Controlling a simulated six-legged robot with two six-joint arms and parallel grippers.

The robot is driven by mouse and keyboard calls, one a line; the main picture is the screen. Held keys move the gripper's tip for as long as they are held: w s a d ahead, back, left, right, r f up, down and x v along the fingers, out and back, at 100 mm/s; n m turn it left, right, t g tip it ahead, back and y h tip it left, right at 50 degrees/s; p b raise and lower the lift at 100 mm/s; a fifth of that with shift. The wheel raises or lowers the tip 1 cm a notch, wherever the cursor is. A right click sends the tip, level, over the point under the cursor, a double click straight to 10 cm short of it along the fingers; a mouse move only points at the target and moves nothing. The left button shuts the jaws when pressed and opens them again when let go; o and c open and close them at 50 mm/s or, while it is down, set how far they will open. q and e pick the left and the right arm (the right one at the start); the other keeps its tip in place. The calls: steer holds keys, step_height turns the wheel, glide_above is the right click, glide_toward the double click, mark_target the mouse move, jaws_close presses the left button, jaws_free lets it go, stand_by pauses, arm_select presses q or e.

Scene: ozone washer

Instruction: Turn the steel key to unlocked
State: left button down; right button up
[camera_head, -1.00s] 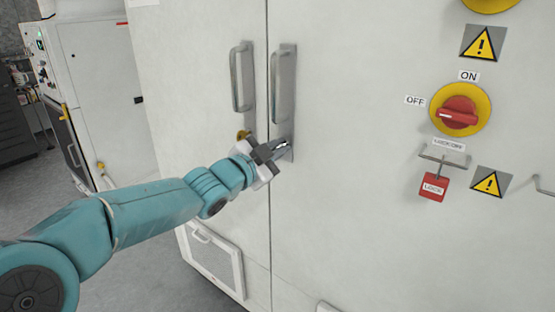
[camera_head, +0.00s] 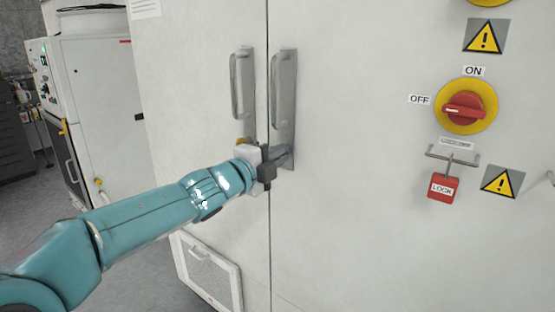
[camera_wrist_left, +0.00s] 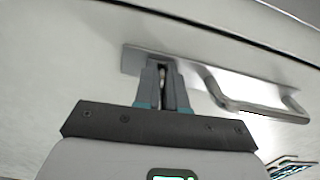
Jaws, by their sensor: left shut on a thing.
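The steel key is mostly hidden between my left gripper's fingers. In the left wrist view a thin bright sliver of the key (camera_wrist_left: 163,76) shows between them. My left gripper (camera_head: 284,156) is at the lower end of the right door handle's plate (camera_head: 285,125). In the left wrist view the gripper (camera_wrist_left: 164,82) has its fingers close together, shut on the key, with the tips against the handle plate (camera_wrist_left: 133,61). Whether the key stands at locked or unlocked cannot be read. My right gripper is not in view.
A second handle (camera_head: 242,85) is on the left door, beside the door seam. To the right are a red rotary switch (camera_head: 464,107) on a yellow disc and a red padlock (camera_head: 443,188) hanging below it. A grey-white machine (camera_head: 98,110) stands at the far left.

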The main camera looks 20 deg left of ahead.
arm_select(q)
steer(key=shift+m, duration=0.5)
steer(key=c, duration=1.3)
jaws_free()
steer(key=v, duration=1.6)
steer(key=shift+s+p, duration=0.2)
steer(key=shift+p, duration=0.1)
